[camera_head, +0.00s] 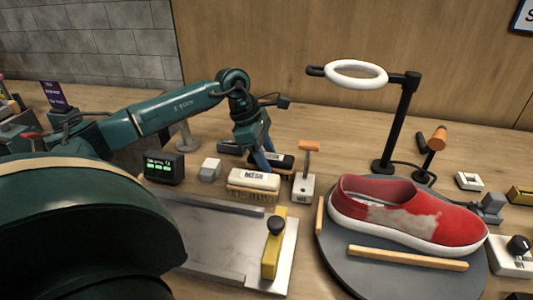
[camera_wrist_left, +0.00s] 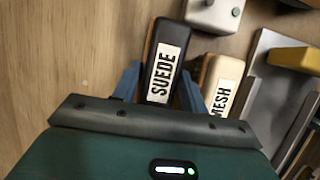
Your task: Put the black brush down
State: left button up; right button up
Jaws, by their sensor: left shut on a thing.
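The black brush, labelled SUEDE, is between the blue fingers of my left gripper (camera_wrist_left: 158,90). In the left wrist view the black brush (camera_wrist_left: 165,62) shows its label upward, with a brown edge along its left side. In the head view the black brush (camera_head: 284,161) is behind the white MESH brush (camera_head: 253,180), partly covered by my left gripper (camera_head: 264,158). It is low over the wooden table, and I cannot tell whether it touches the wood. The white brush also shows in the left wrist view (camera_wrist_left: 222,80), close on the right. My right gripper is out of view.
A small grey block (camera_head: 210,168) and a black display box (camera_head: 164,168) stand left of the brushes. An orange-topped tool (camera_head: 308,160) stands right. A metal tray (camera_head: 205,238) lies in front. A red sneaker (camera_head: 405,213) sits on a round turntable (camera_head: 340,262). A ring lamp (camera_head: 356,73) rises behind.

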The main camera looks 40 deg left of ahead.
pick_arm(q)
jog(key=o, duration=1.2)
jog(key=shift+f, duration=0.1)
jog(key=shift+f, duration=0.3)
jog(key=v, duration=1.3)
jog(key=shift+d+r, duration=0.3)
jog(key=shift+r, duration=0.05)
